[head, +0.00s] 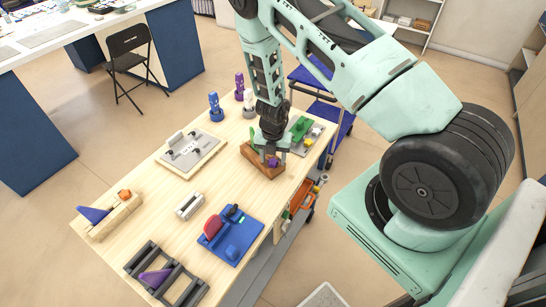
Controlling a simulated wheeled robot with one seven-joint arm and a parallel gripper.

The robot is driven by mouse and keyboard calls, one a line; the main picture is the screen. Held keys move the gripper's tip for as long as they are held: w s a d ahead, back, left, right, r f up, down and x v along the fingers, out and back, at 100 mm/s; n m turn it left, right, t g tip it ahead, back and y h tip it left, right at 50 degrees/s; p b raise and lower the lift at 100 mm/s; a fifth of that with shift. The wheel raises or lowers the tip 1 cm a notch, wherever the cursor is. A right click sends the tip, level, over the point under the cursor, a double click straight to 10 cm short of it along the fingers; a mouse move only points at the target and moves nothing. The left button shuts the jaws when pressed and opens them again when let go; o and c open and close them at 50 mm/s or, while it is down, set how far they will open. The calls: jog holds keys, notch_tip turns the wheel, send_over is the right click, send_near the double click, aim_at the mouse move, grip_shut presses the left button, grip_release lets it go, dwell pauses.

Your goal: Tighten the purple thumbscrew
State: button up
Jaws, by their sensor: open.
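The purple thumbscrew (272,162) shows as a small purple spot at the top of a brown wooden block (262,172) on the workbench. My gripper (273,154) points down right over the block, with its fingers at the thumbscrew. The gripper is open. The fingers hide part of the thumbscrew, and I cannot tell whether they touch it.
A grey panel (190,152) on a wooden base lies left of the block. A green fixture (301,127) stands close behind at the right. Purple (239,88) and blue (215,106) upright pieces stand at the back. A blue fixture (231,248) lies in front.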

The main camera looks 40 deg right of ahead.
aim_at(273, 161)
jog(key=shift+r+p, duration=2.05)
jog(key=shift+p, duration=0.1)
jog(key=shift+f, duration=0.1)
jog(key=o, duration=0.6)
